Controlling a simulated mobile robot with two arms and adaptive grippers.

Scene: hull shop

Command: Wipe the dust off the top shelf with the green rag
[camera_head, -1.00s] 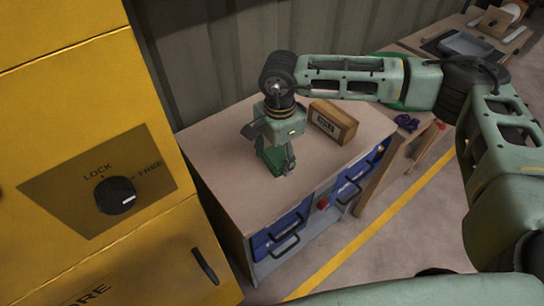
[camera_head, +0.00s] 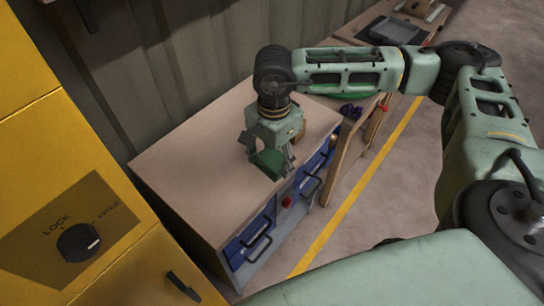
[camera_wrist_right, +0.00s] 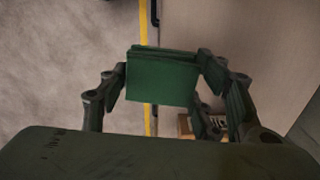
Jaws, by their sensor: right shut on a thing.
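My right gripper (camera_head: 270,158) is shut on the green rag (camera_head: 266,163), a folded dark green pad. The rag also shows in the right wrist view (camera_wrist_right: 162,80), between the two fingers. In the head view the gripper is over the front edge of a wooden top (camera_head: 195,175) on a drawer cabinet. The rag seems apart from the top, but its height is hard to tell. I cannot make out dust, and no surface in view is clearly marked as the top shelf. My left gripper is not in view.
A small wooden block (camera_head: 301,129) on the top is mostly hidden behind my right gripper. A yellow cabinet with a LOCK/FREE knob (camera_head: 78,243) stands at the left. Blue drawers (camera_head: 250,240) face the floor, with a yellow line (camera_head: 345,207) beyond. The left of the top is clear.

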